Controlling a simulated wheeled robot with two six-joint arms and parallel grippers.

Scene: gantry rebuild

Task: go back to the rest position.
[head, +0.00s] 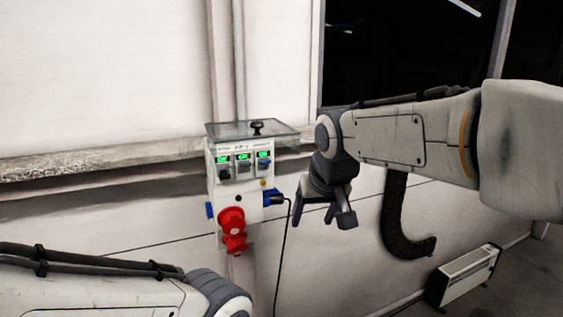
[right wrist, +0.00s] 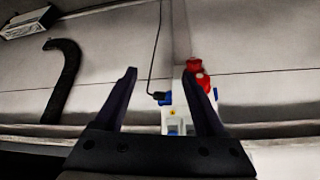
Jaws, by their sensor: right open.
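My right gripper (head: 318,218) hangs to the right of a wall-mounted power box in the head view, pointing down, with its fingers apart and nothing between them. In the right wrist view its two dark fingers (right wrist: 168,82) are spread wide, with the box seen beyond them, partly behind the right-hand finger. The box (head: 246,190) is light grey with a raised clear lid (head: 225,131), three switches with green labels, and red sockets (head: 232,222). My left arm enters at the lower left of the head view, but its gripper is outside the picture.
A black plug (head: 278,199) sits at the box's right side, its cable hanging down. A black curved hose (head: 398,225) shows below my right arm. A white heater (head: 466,276) stands at the lower right. A ledge (head: 100,165) runs along the wall.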

